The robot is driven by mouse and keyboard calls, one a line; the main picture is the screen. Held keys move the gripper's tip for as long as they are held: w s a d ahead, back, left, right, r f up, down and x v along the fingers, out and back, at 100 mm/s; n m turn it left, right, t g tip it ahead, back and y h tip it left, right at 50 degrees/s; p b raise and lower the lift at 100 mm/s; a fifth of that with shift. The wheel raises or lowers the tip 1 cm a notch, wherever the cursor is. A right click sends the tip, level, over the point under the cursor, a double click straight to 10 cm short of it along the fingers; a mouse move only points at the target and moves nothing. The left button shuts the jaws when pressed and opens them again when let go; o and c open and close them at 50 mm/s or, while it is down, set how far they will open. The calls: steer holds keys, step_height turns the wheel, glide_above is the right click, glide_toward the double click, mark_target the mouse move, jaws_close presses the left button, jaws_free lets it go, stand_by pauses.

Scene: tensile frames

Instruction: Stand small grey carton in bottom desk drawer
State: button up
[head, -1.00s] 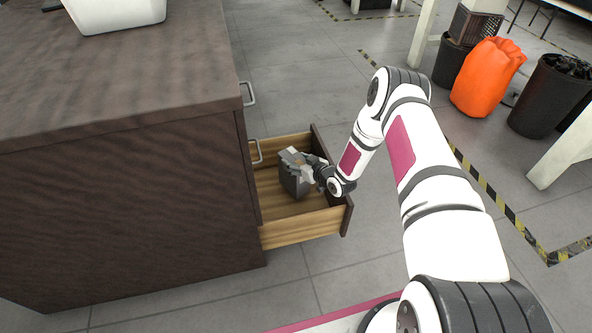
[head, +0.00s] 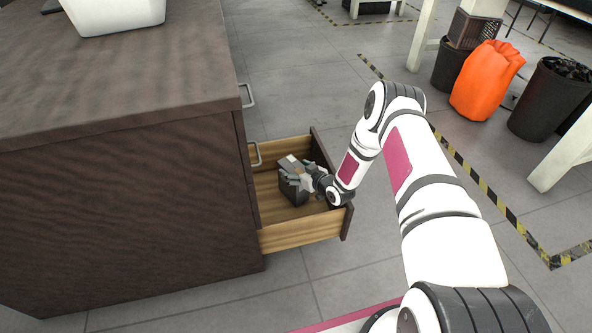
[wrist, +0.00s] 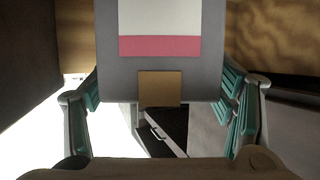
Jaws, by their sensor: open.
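The small grey carton (head: 291,192) is inside the open drawer (head: 302,231), upright, its base apparently on the drawer floor. In the wrist view, the carton (wrist: 200,80) shows a grey face with a white and pink label and a tan patch at its lower edge. My gripper (head: 299,180) reaches in from the right and is open around the carton. In the wrist view, its teal-padded fingers (wrist: 160,100) stand on both sides of the carton; slight contact is hard to judge. The fingers hide part of the carton in the head view.
The dark wooden desk (head: 120,210) stands left of the drawer, with a white container (head: 115,14) on top. A drawer handle (head: 247,95) sits above the open drawer. Clear floor (head: 300,75) lies behind it. An orange bag (head: 487,80) and black bins stand far right.

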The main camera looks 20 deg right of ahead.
steer(key=p+v, duration=0.3)
steer(key=v, duration=0.5)
steer(key=d+r+g+h, duration=0.3)
steer(key=r, duration=1)
steer(key=d+r+g+h, duration=0.2)
steer(key=r, duration=1.2)
steer(key=s+r+m+g+h, duration=0.2)
steer(key=s+r, duration=0.9)
steer(key=r, duration=0.1)
steer(key=s+a+r+m+g, duration=0.1)
steer(key=s+a+r, duration=0.1)
steer(key=s, duration=1)
steer(key=s+a+r+m+g+y, duration=0.1)
steer(key=s+a+r+g, duration=0.1)
steer(key=s, duration=1)
steer(key=s+a+r+g+y, duration=0.1)
steer(key=s+a+r, duration=0.3)
steer(key=s, duration=0.9)
steer(key=shift+r+m+g, duration=0.4)
steer(key=shift+g, duration=0.3)
steer(key=shift+w, duration=0.1)
